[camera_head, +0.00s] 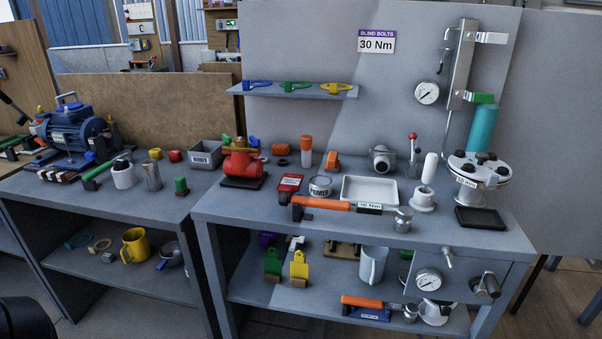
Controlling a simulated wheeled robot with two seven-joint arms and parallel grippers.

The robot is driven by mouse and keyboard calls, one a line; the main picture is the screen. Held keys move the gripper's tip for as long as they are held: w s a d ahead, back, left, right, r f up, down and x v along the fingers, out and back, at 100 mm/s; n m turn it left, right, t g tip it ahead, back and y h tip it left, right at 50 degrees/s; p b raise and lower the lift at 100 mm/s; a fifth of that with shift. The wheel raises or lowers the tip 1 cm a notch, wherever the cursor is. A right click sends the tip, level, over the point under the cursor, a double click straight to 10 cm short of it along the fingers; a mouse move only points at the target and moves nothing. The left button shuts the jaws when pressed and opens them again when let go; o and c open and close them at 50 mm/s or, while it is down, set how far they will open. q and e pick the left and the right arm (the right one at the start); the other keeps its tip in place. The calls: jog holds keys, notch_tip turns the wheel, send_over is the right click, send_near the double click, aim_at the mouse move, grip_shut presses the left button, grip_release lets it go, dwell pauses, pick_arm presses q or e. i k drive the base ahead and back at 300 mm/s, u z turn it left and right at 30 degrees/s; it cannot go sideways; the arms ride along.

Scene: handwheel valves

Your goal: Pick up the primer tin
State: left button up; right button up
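The primer tin (320,186) is a small, low round tin with a white "PRIMER" label on its side. It stands upright on the top of the right-hand grey workbench (235,207). It sits between a red-and-black labelled block (289,184) on its left and a white tray (370,190) on its right. The orange handle of a torque wrench (325,204) lies just in front of it. Neither of my grippers shows in this view. Nothing is holding the tin.
Behind the tin stand an orange-capped tube (306,152) and an orange block (332,161). A red valve (241,163) is to the left. A white flanged part (424,190) and a handwheel valve (479,170) stand to the right. A grey backboard (300,40) closes the rear.

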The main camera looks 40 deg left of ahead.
aim_at(321, 186)
jog(key=u, duration=0.9)
jog(key=i, duration=0.9)
jog(key=u, duration=0.95)
